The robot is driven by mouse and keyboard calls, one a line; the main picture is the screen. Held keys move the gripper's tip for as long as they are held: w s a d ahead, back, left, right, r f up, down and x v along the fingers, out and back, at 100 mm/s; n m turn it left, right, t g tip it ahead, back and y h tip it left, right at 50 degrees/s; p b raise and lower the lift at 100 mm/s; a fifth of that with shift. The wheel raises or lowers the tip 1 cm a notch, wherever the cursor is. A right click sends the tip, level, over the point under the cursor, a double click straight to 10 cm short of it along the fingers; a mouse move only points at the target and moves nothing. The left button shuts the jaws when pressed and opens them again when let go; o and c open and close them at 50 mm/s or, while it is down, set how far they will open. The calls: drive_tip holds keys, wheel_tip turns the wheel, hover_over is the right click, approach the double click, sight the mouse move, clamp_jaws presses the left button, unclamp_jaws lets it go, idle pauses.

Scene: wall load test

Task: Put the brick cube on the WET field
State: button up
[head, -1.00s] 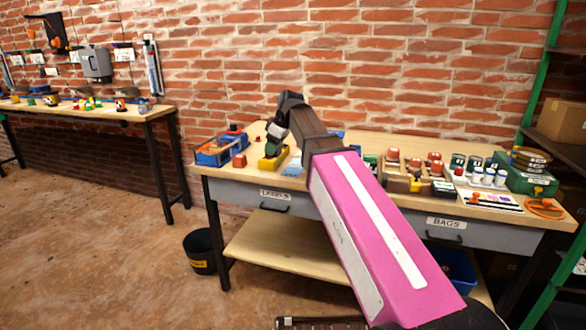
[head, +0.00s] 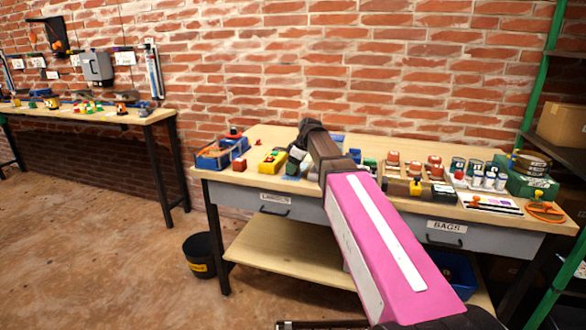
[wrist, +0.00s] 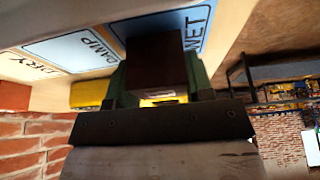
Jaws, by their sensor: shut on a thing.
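My gripper (wrist: 157,84) is shut on a dark brown-red cube, the brick cube (wrist: 155,62), which sits between its two green fingers. In the wrist view the WET field (wrist: 199,28) lies beside and partly behind the cube. The cube hides part of that field, and I cannot tell whether it touches the surface. The DAMP field (wrist: 75,50) and the DRY field (wrist: 24,68) lie to the left. In the head view my gripper (head: 294,166) is over the workbench, right of a yellow tray (head: 272,162). The cube is not clear there.
A brick wall (head: 330,70) rises behind. A green shelf post (head: 541,85) stands at the right.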

drive_tip(key=shift+f, duration=0.25)
drive_tip(key=shift+f, duration=0.15)
drive_tip(key=o, duration=1)
drive_tip(key=v, duration=1.2)
drive_tip(key=shift+r, duration=0.25)
